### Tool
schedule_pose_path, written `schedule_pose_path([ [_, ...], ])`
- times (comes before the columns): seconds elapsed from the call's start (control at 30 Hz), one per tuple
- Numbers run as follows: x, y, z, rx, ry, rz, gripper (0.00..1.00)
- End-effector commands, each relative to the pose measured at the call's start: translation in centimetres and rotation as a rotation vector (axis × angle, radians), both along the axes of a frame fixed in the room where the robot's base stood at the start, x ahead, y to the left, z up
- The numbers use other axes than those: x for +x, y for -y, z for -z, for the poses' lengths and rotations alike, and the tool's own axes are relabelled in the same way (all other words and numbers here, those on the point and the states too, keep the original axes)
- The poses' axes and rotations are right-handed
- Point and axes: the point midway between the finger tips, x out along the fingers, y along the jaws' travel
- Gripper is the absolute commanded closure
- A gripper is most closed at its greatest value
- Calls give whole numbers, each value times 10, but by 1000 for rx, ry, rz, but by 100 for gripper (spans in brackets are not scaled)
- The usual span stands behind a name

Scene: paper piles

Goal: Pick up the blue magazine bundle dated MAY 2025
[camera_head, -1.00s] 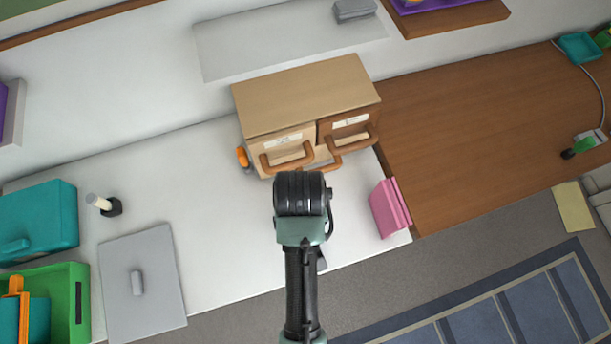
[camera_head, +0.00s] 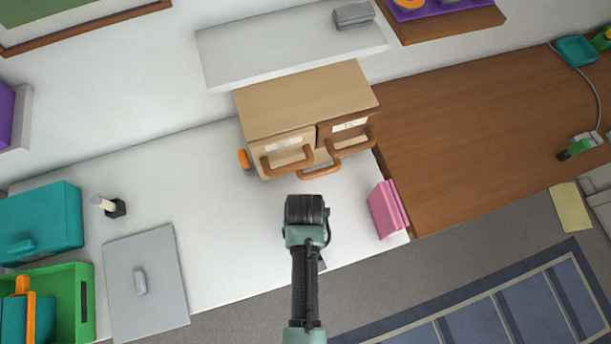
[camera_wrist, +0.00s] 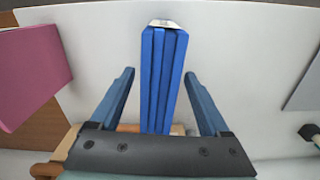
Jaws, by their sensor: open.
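The blue magazine bundle (camera_wrist: 163,75) shows in the wrist view as several blue spines pressed together. A pale tag (camera_wrist: 163,24) is at its far end; its text is too small to read. My gripper (camera_wrist: 159,75) is open, with one finger on each side of the bundle and a gap on both sides. In the head view, my black wrist and arm stand over the white table (camera_head: 215,215) in front of the wooden drawer box, and they hide the fingers and most or all of the bundle.
A wooden drawer box (camera_head: 305,100) with brown handles stands just behind my arm. A pink book (camera_head: 387,210) stands to the right, also at left in the wrist view (camera_wrist: 30,75). A grey lidded panel (camera_head: 145,285) lies at left, beside a green crate (camera_head: 85,300).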

Motion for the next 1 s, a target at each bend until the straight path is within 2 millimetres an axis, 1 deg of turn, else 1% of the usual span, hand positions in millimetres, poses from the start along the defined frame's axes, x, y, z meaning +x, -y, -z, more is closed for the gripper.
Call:
schedule_pose_path([
  [0.1,1,1,14,1,-2,0,20],
  [0.2,1,1,22,0,-1,0,20],
  [0.3,1,1,25,0,0,0,20],
  [0.5,1,1,26,0,1,0,20],
  [0.53,1,1,26,0,1,0,22],
  [0.67,1,1,26,0,1,0,45],
  [0.7,1,1,26,0,1,0,52],
  [0.77,1,1,26,0,1,0,63],
  [0.8,1,1,26,0,1,0,70],
  [0.87,1,1,25,0,1,0,81],
  [0.9,1,1,25,0,1,0,88],
  [0.97,1,1,25,0,1,0,99],
  [1.0,1,1,25,0,1,0,100],
])
